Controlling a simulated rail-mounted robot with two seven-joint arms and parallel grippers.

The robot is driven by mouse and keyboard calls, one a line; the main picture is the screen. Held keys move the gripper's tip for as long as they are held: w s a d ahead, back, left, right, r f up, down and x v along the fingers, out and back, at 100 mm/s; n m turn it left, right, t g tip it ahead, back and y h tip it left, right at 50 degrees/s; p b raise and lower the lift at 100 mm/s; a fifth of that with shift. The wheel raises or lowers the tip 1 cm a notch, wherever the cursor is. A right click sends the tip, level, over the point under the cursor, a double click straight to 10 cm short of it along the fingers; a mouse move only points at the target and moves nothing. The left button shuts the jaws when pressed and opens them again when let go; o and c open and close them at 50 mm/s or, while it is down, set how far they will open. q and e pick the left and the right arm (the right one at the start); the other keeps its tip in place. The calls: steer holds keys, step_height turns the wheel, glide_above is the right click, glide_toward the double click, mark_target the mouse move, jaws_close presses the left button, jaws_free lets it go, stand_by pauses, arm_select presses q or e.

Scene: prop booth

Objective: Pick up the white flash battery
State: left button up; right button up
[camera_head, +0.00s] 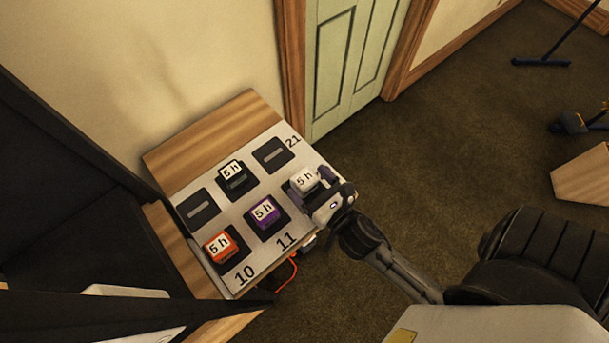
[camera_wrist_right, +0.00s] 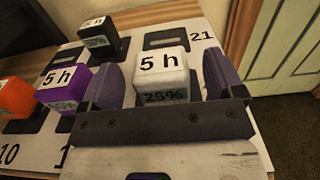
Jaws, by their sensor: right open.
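The white flash battery (camera_head: 303,180), marked "5 h", sits in a dark slot of the white charging board (camera_head: 236,276), on its right side in the head view. In the right wrist view the white battery (camera_wrist_right: 161,76) also shows "25%" on its side. My right gripper (camera_head: 314,187) is at the battery, with its arm coming from the lower right. In the right wrist view its two purple-padded fingers (camera_wrist_right: 166,84) stand open on either side of the battery. A gap shows at the right finger; contact at the left one is hard to tell. My left gripper is not in view.
On the board are a purple battery (camera_head: 264,213), an orange battery (camera_head: 219,248) and a black battery (camera_head: 233,178). Two slots are empty, one at the left (camera_head: 197,208) and one near "21" (camera_head: 272,154). A wall and door (camera_head: 350,60) stand behind; carpet (camera_head: 440,150) lies right.

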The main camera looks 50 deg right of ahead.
steer(key=shift+w+d, duration=0.1)
steer(key=shift+w, duration=0.95)
steer(key=c, duration=1.2)
